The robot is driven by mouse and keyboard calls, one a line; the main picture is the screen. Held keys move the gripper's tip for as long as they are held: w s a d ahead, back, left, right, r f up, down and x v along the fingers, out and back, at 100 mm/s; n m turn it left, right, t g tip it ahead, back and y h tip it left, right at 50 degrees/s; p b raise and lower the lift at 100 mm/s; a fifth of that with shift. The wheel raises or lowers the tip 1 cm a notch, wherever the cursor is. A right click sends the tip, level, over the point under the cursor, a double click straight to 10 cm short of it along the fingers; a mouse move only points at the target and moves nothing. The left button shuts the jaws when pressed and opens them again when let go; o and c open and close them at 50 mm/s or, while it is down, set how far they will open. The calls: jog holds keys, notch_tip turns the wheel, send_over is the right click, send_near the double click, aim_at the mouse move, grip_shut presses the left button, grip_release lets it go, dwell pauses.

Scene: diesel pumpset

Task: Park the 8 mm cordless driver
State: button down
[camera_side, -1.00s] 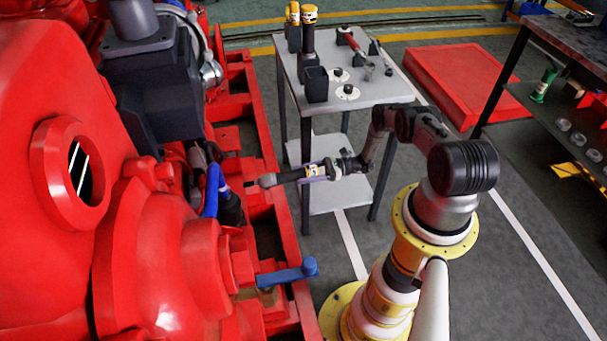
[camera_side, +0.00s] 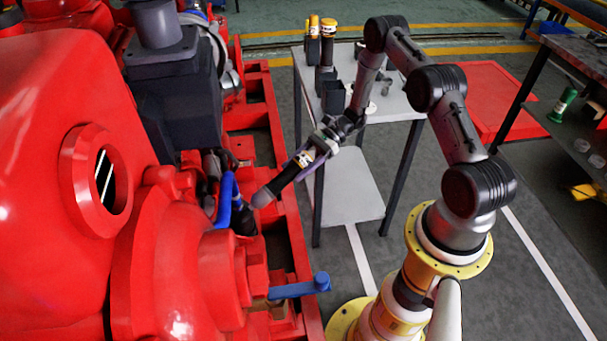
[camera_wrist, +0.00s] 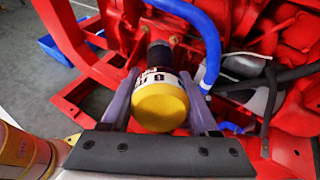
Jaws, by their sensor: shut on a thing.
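The cordless driver (camera_side: 275,187) is in my gripper (camera_side: 304,160), tilted, with its dark nose pointing down and left toward the red pumpset. In the wrist view its yellow cap (camera_wrist: 160,107) and the white label band with dark print sit between the two fingers of my gripper (camera_wrist: 163,100), which are closed on its sides. The driver hangs in the air between the pumpset and the grey table (camera_side: 397,106). A dark, box-shaped holster (camera_side: 333,97) stands at the table's near left corner and looks empty.
Two yellow-topped drivers (camera_side: 328,50) stand at the table's far left. The red pumpset (camera_side: 160,250), with a blue hose (camera_side: 224,200) and a blue lever (camera_side: 300,287), is at left. A red platform (camera_side: 495,90) lies behind the table.

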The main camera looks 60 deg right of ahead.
jog(key=a+r+h, duration=0.1)
jog(key=r, duration=0.2)
jog(key=a+r+h, duration=0.1)
jog(key=a+r, duration=0.1)
jog(key=r, duration=0.1)
jog(key=a+r+g, duration=0.1)
jog(key=r, duration=0.3)
jog(key=shift+w+a+h, duration=0.3)
jog(key=shift+w+h, duration=0.05)
jog(key=shift+h, duration=0.05)
jog(key=w+d+r+n+g+h, duration=0.1)
jog(key=w+r+n+g+h, duration=0.25)
jog(key=r, duration=0.25)
jog(key=d+r+n+h, duration=0.1)
jog(key=d+r+h, duration=0.1)
jog(key=d+r, duration=0.5)
jog(key=d+r+n+h, duration=0.1)
jog(key=d+r+h, duration=0.1)
jog(key=d+r, duration=0.5)
jog(key=d+r+n+h, duration=0.1)
jog(key=d+r+h, duration=0.2)
jog(key=d, duration=1.3)
jog(key=shift+w+d+r, duration=0.3)
jog(key=shift+w+r, duration=0.15)
jog(key=shift+r, duration=1.45)
